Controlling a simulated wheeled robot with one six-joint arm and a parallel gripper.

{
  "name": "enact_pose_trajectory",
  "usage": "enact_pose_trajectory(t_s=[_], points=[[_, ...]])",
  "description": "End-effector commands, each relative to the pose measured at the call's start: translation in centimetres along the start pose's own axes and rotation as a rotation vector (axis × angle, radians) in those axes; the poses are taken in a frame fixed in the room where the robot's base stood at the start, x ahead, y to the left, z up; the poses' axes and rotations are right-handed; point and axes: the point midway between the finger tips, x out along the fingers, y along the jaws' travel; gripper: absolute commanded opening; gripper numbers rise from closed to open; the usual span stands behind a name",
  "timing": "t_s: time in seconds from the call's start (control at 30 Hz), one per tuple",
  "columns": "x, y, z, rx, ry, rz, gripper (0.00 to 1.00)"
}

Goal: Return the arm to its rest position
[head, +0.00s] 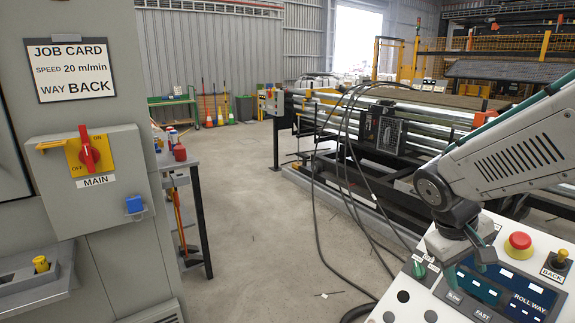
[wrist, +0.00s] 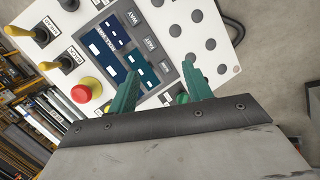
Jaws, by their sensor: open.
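My gripper (head: 484,254) hangs at the end of my arm over the white control panel (head: 403,293) at the lower right of the head view. In the wrist view its two green fingers stand apart with nothing between them, and my gripper (wrist: 158,78) points at the panel (wrist: 187,17). The fingers overlap the dark display area (wrist: 120,45) in that view. I cannot tell how far the fingertips are above the panel. A green knob (head: 418,269) shows left of my gripper in the head view, and the fingers partly hide it in the wrist view.
The panel carries a red mushroom button (head: 518,244) and a yellow-topped lever (head: 561,257) marked BACK. Black cables (head: 345,175) hang behind it. A grey cabinet (head: 105,210) with a red MAIN switch (head: 88,153) and a job card (head: 84,68) stands left. The floor between is open.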

Motion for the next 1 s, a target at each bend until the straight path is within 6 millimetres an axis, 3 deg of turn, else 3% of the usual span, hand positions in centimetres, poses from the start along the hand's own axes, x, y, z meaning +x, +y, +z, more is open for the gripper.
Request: enact_pose_trajectory(t_s=[0.03, 0.2, 0.4, 0.6, 0.87, 0.93, 1.0], points=[[-1.1, -0.7, 2.2, 0.028, -0.007, -0.045, 0.5], [-4.0, -4.0, 8.7, 0.098, -0.02, -0.224, 0.5], [-6.8, -7.3, 13.9, 0.159, 0.038, -0.388, 0.5], [-8.2, -7.7, 15.6, 0.197, 0.123, -0.418, 0.5], [-8.6, -7.4, 15.7, 0.204, 0.148, -0.414, 0.5], [-8.6, -7.4, 15.7, 0.204, 0.147, -0.413, 0.36], [-8.6, -7.4, 15.7, 0.204, 0.147, -0.413, 0.36]])
